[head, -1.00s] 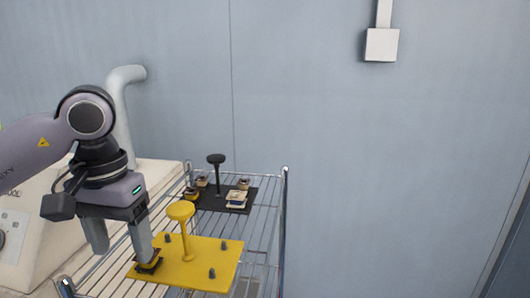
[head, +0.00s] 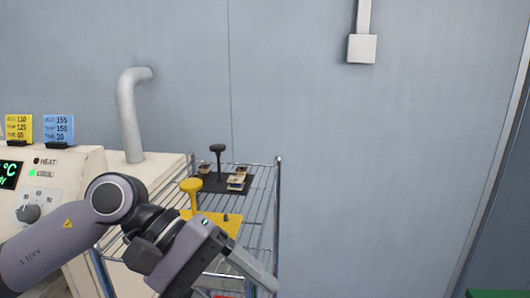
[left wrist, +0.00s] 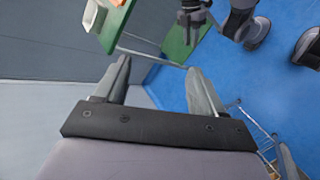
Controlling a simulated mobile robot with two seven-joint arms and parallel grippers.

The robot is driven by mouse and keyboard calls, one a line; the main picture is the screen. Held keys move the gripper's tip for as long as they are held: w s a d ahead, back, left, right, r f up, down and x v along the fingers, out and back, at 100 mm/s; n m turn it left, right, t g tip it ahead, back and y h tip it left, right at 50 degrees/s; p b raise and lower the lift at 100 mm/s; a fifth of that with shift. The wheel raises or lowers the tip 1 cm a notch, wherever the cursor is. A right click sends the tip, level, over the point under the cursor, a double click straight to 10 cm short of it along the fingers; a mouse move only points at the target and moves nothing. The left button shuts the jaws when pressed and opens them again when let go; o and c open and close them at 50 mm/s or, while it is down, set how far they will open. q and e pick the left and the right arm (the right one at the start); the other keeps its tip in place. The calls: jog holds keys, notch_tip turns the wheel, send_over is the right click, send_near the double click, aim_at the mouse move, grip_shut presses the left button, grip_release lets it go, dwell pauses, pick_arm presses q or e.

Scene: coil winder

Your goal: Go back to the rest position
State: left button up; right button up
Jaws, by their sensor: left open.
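My left gripper (head: 262,277) is in front of the wire rack at the lower middle of the head view, pointing down to the right. In the left wrist view its fingers (left wrist: 158,70) are spread apart with nothing between them. The yellow plate (head: 228,228) with its yellow post (head: 190,198) is on the rack, behind my left arm and partly hidden by it. The black plate (head: 210,186) with a black post and small coil parts sits farther back.
The wire rack (head: 277,200) stands beside the cream heating machine (head: 60,175), which has a knob and display. A yellow card (head: 19,127) and a blue card (head: 59,128) stand on top. A green surface (left wrist: 114,24) shows in the left wrist view.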

pick_arm(q)
jog(key=s+d+r+n+h, duration=0.2)
jog(key=d+r+n+h, duration=0.2)
jog(key=h, duration=0.1)
jog(key=w+a+r+n+t+h, duration=0.1)
jog(key=w+r+n+t+h, duration=0.2)
jog(key=n, duration=0.5)
jog(key=w+r+n+t+h, duration=0.1)
jog(key=r+n+t+h, duration=0.2)
jog(key=n+t+h, duration=0.3)
jog(key=w+a+f+n+t+y, duration=0.1)
jog(key=w+a+n+t+y, duration=0.25)
jog(key=n+t, duration=0.45)
jog(key=w+a+f+n+t+y, duration=0.25)
jog(key=n+t+y, duration=0.25)
jog(key=n, duration=0.8)
jog(key=a+f+n+g+y, duration=0.2)
jog(key=a+f+n+y, duration=1.05)
jog(key=n, duration=0.45)
jog(key=s+a+f+n+g+y, duration=0.35)
jog(key=s+f+n+g, duration=0.9)
jog(key=s+f, duration=0.95)
jog(key=w+d+f+t+h+p, duration=0.2)
jog(key=w+f+t+p, duration=0.2)
jog(key=w+t+p, duration=0.1)
jog(key=shift+w+m+t, duration=0.45)
jog(key=shift+w, duration=0.3)
